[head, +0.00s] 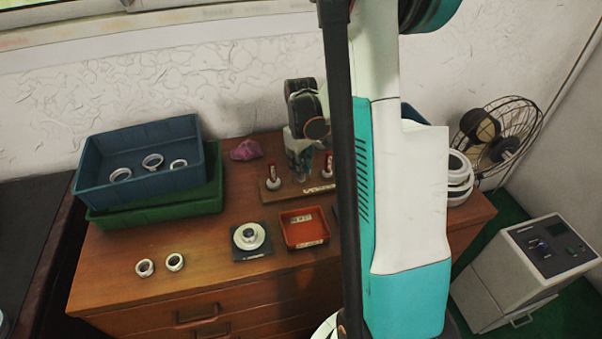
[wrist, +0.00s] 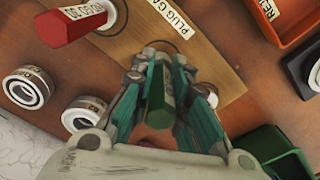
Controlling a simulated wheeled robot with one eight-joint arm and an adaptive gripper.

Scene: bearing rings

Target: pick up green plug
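The green plug (wrist: 158,92) stands between my gripper's two fingers in the wrist view, its hexagonal green handle showing from above. My gripper (wrist: 160,72) appears closed on it, with a finger tight against each side. The plug's lower end is hidden by the fingers, so I cannot tell whether it still touches the wooden plug gauge board (wrist: 205,62). In the head view my gripper (head: 301,165) is low over the board (head: 300,193), and the green plug cannot be made out.
A red plug (wrist: 72,25) stands close by on the board. Bearing rings (wrist: 28,88) lie to the left. An orange-red tray (head: 305,228) and a black plate with a white ring (head: 250,237) sit in front. Blue (head: 140,190) and green (head: 160,208) crates stand left.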

